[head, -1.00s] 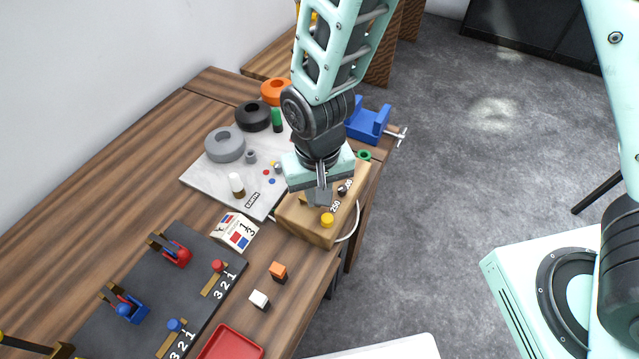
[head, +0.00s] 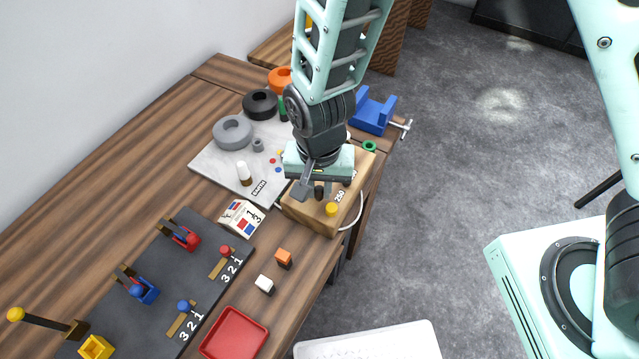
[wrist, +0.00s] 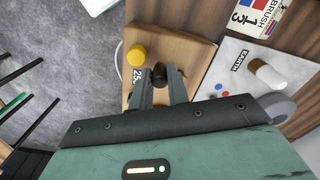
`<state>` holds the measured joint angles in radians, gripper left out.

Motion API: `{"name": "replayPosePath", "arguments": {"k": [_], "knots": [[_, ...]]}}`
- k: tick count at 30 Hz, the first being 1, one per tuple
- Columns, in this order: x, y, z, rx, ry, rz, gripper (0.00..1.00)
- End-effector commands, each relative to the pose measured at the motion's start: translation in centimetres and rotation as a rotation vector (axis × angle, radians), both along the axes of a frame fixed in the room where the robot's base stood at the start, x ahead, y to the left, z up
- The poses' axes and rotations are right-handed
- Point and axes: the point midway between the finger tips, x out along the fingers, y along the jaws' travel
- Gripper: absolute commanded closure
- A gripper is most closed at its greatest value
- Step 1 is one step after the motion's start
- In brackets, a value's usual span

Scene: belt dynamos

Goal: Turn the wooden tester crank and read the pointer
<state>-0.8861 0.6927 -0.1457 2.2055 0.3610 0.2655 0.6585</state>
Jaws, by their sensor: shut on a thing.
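The wooden tester box (head: 308,217) stands at the table's right edge. A yellow knob (head: 331,208) sits on its near end beside a white "250" mark; the knob also shows in the wrist view (wrist: 137,54). My gripper (head: 315,189) is over the box, pointing down. In the wrist view its two fingers (wrist: 161,84) are on either side of a dark round knob (wrist: 160,73), shut on it; I take it for the crank's handle. The rest of the crank and the pointer are hidden by my gripper, so no reading shows.
A pale board (head: 212,171) with grey (head: 232,131), black and orange rings lies left of the box. A blue vise (head: 371,113) is behind. A dark board with levers (head: 165,290), a red tray (head: 235,334) and small blocks are nearer. A white cable loops beside the box.

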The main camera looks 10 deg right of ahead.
Motion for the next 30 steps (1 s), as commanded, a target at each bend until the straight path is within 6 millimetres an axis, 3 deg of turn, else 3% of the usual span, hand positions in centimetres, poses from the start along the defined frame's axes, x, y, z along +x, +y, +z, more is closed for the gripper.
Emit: {"name": "replayPosePath", "arguments": {"k": [5, 6, 8, 20, 23, 30], "knots": [[0.1, 0.1, 0.1, 0.002, -0.001, 0.002, 1.0], [0.1, 0.1, 0.1, 0.002, -0.001, 0.002, 0.72], [0.0, 0.1, 0.1, 0.002, -0.001, 0.002, 0.61], [0.1, 0.1, 0.9, 0.003, -0.004, 0.004, 0.61], [0.1, 0.1, 2.3, 0.004, -0.005, 0.005, 0.61], [0.1, 0.2, 7.6, 0.006, -0.006, 0.005, 0.61]]}}
